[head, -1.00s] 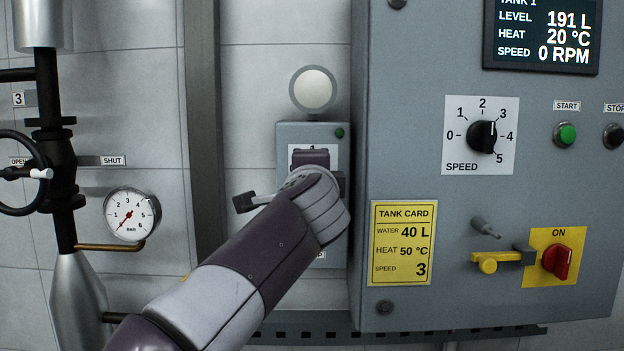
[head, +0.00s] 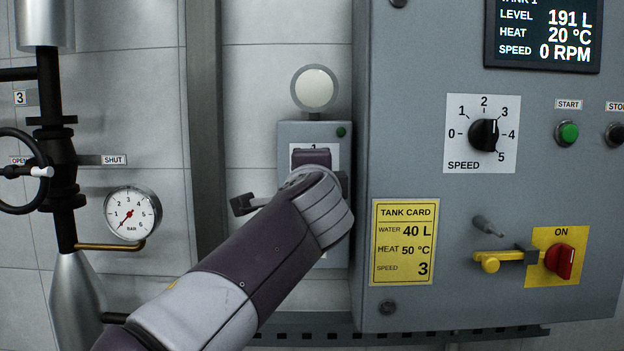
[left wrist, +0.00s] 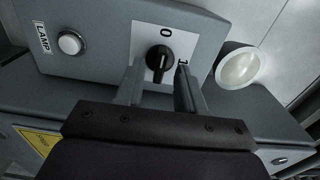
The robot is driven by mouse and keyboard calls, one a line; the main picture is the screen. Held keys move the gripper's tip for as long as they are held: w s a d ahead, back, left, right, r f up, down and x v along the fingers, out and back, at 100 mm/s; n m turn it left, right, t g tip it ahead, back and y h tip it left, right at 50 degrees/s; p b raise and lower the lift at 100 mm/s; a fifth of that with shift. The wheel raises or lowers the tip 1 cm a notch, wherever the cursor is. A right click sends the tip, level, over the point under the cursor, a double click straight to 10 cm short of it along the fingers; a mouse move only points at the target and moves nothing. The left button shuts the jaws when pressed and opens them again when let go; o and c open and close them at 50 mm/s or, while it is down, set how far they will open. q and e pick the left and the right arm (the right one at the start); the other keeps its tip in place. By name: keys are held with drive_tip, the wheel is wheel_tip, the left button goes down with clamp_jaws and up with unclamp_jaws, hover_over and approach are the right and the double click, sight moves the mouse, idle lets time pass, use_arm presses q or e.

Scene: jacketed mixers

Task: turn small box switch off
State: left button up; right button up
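The small grey box (head: 287,140) hangs on the wall left of the large cabinet; my left arm covers much of it in the head view. Its black switch (left wrist: 157,53) shows in the left wrist view, with a 0 and a 1 printed on the white plate around it. I cannot tell clearly which mark it points to. My left gripper (left wrist: 159,70) is open, one finger on each side of the switch. I cannot tell whether the fingers touch it. My right gripper is not in view.
The box also carries a white button (left wrist: 70,43) labelled LAMP. A round white lamp (head: 315,88) is on the wall above it. The large cabinet (head: 400,120) stands close on the right, with a speed knob (head: 483,135) and red switch (head: 560,260). Pipes and a gauge (head: 132,214) are left.

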use_arm(q)
drive_tip(key=s+b, duration=0.3)
drive_tip(key=s, duration=0.8)
